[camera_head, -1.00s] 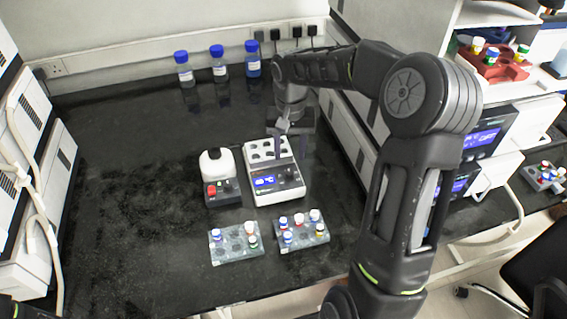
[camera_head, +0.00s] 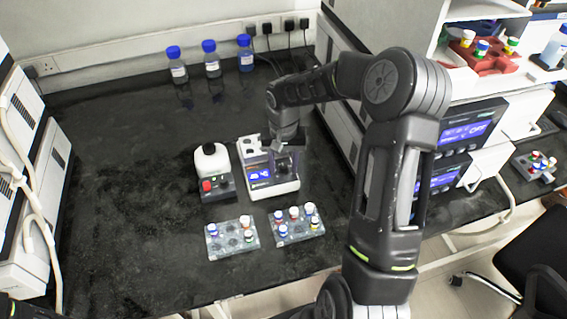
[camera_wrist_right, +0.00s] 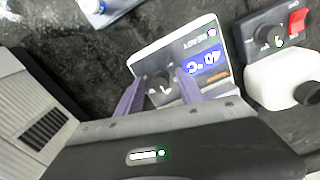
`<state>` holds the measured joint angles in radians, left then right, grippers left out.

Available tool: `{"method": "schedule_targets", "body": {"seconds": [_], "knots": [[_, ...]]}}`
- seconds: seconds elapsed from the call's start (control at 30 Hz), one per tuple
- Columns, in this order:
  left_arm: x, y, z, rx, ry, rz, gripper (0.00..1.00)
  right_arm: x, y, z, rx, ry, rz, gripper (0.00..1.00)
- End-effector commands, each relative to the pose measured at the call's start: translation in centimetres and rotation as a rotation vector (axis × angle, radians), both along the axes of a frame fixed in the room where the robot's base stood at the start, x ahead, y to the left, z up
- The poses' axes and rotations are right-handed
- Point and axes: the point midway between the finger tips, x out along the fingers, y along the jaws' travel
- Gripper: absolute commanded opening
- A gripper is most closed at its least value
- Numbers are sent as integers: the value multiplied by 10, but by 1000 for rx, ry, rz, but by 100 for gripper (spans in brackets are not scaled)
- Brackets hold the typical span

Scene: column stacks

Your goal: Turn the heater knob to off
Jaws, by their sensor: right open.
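The heater (camera_head: 277,191) is a white block heater on the dark bench, with a lit blue display (camera_head: 260,174). It also shows in the right wrist view (camera_wrist_right: 197,45). Its dark heater knob (camera_wrist_right: 159,88) sits on the front panel there. My right gripper (camera_head: 285,163) is over the heater's right side and hides the knob in the head view. In the wrist view its two purple fingers (camera_wrist_right: 160,78) are open, one on each side of the knob. I cannot tell whether they touch it. My left gripper is not in view.
A smaller device with a white bottle top and red switch (camera_head: 207,186) stands close left of the heater. Two vial racks (camera_head: 232,251) (camera_head: 284,240) sit in front. Several blue-capped bottles (camera_head: 212,66) stand at the back. The bench's left middle is clear.

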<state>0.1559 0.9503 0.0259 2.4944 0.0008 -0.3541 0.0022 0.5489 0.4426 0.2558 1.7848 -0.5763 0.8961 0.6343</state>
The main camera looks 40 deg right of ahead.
Motion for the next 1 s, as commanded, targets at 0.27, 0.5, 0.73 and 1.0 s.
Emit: {"method": "schedule_targets", "body": {"seconds": [0.27,0.5,0.73,1.0], "knots": [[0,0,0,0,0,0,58,0,0,0,0,0,0,36],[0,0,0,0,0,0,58,0,0,0,-1,-1,0,16],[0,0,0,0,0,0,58,0,0,0,-1,-1,0,0],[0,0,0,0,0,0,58,0,0,1,-1,-1,1,0]]}}
